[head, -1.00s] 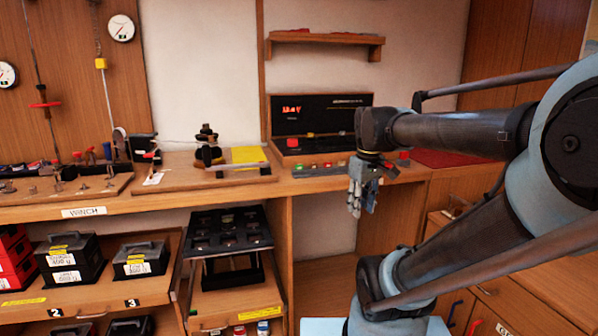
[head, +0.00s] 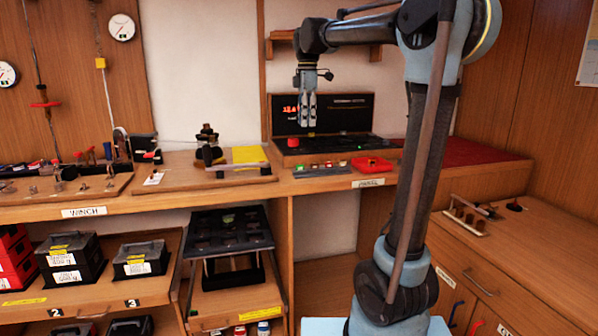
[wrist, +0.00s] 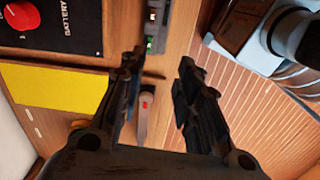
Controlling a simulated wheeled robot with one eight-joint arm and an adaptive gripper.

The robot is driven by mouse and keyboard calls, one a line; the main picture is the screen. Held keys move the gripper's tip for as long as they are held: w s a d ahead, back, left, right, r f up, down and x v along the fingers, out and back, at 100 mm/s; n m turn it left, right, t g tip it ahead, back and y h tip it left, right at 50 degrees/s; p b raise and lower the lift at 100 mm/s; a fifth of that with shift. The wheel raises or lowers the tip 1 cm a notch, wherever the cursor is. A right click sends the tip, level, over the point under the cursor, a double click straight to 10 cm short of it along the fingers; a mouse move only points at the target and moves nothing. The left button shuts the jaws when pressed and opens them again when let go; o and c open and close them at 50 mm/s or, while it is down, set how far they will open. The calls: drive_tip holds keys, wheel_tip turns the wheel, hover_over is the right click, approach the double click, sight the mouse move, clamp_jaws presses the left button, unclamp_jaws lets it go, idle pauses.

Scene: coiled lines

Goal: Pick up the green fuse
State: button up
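A small green piece (wrist: 150,43), likely the green fuse, sits in a narrow grey strip just beyond my fingertips in the wrist view. In the head view the strip (head: 322,170) lies on the bench front with small coloured pieces, too small to tell apart. My gripper (head: 308,122) hangs fingers down above the bench, in front of the black panel. In the wrist view my gripper (wrist: 160,65) is open, its two dark fingers apart with nothing held. A grey bar with a red mark (wrist: 145,105) shows below, between the fingers.
A black panel (head: 350,113) with a red knob (head: 293,143) stands behind the strip. A red tray (head: 372,164) is right of it, a yellow sheet (head: 248,156) left. A shelf (head: 375,50) hangs above. A black tray (head: 205,243) stands below the bench.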

drive_tip(key=w+a+n, duration=0.1)
hover_over(300, 169)
drive_tip(key=f, duration=0.7)
drive_tip(key=d+f, duration=0.1)
drive_tip(key=f, duration=0.3)
drive_tip(key=shift+f, duration=0.2)
drive_tip(key=shift+w+a+f, duration=0.1)
drive_tip(key=shift+w+f, duration=0.1)
drive_tip(key=shift+f, duration=1.15)
drive_tip(key=shift+w+f, duration=0.15)
drive_tip(key=shift+f, duration=1.15)
clamp_jaws()
